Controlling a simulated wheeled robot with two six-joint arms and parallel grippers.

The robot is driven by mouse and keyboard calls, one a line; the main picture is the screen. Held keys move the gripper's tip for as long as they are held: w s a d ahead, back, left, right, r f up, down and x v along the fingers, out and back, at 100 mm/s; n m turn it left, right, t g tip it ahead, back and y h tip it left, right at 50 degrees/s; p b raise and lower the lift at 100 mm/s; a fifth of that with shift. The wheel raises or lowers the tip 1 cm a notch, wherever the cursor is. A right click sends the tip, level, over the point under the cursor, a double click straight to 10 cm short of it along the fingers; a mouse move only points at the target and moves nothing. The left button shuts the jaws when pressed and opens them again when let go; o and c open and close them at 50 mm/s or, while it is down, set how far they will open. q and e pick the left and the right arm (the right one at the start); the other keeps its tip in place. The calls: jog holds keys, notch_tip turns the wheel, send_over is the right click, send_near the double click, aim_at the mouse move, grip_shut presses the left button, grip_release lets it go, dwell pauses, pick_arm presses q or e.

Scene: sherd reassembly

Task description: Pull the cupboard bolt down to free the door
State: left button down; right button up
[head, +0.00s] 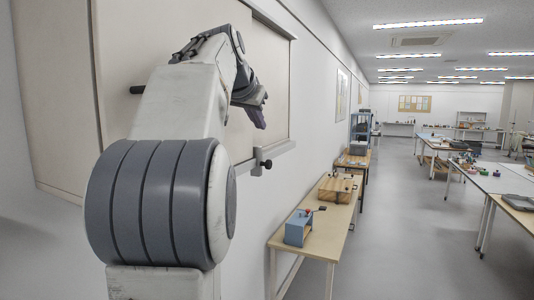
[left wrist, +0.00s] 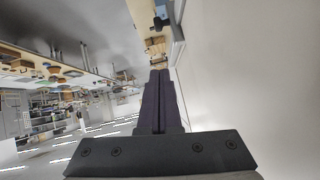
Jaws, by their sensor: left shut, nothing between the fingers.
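The pale cupboard (head: 125,50) is on the wall at the left, its front partly hidden by my left arm. A black bolt (head: 258,163) with a round knob sits at its lower right edge, below my gripper. A dark handle (head: 137,89) sticks out from the front on the left. My left gripper (head: 258,117) is in front of the cupboard, above the bolt and apart from it. In the left wrist view its dark fingers (left wrist: 158,82) are together with nothing between them. A small dark shape (left wrist: 160,22) lies beyond the fingertips; I cannot tell whether it is the bolt.
A wooden bench (head: 290,241) stands along the wall below, carrying a blue box (head: 298,229) and a wooden box (head: 336,189). White tables (head: 500,183) stand at the right. The grey floor (head: 410,240) between is clear.

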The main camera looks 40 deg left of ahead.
aim_at(261, 162)
pick_arm(q)
jog(key=s+f+p+x, duration=0.1)
jog(key=f+p+x, duration=0.1)
jog(key=x, duration=1)
jog(key=shift+f+p, duration=0.35)
jog(key=shift+p, duration=0.25)
jog(key=shift+f, duration=0.15)
notch_tip(261, 162, down, 5)
jog(key=b, duration=0.6)
jog(key=shift+s+f, duration=0.1)
jog(key=shift+f, duration=0.1)
